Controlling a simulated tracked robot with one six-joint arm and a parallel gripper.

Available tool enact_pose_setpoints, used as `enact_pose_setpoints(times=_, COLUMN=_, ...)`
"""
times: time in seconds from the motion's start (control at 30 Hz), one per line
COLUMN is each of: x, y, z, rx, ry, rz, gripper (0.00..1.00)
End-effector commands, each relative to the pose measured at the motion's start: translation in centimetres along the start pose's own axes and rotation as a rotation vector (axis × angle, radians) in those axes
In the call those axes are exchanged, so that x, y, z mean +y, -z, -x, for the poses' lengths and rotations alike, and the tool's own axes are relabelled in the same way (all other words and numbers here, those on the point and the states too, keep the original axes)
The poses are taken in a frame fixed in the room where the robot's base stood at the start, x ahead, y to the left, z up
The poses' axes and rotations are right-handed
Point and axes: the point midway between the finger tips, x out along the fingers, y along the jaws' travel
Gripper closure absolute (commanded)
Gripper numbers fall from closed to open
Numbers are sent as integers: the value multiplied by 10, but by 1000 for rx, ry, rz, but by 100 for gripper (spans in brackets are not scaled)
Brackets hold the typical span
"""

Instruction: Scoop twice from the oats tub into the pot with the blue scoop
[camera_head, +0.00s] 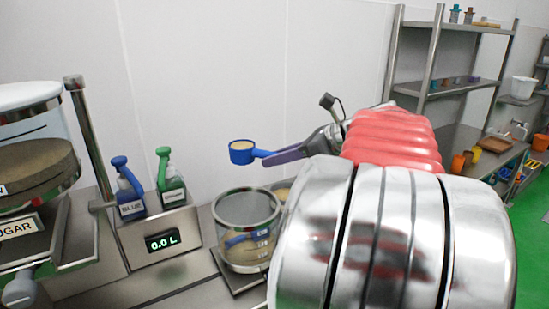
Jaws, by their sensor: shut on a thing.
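My gripper (287,154) is shut on the handle of the blue scoop (243,157). It holds the scoop level in the air, above and slightly left of a clear round vessel with a metal rim (246,197). The scoop's cup shows a tan surface inside, which looks like a fill of oats. The clear vessel has markings on its wall and stands on a dark plate; I cannot tell surely whether it is the pot. A tan-filled container (283,194) shows just behind it, mostly hidden by my arm. No label shows which is the oats tub.
A large sugar dispenser (35,170) fills the far left. Steel shelves (460,90) stand at the right. Air around the scoop is clear.

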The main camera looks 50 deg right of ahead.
Motion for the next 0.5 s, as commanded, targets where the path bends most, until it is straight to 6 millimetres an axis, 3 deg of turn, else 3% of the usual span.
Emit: enact_pose_setpoints(times=0.5, x=0, y=12, z=-8, rx=-1, ry=-2, rz=0, gripper=100)
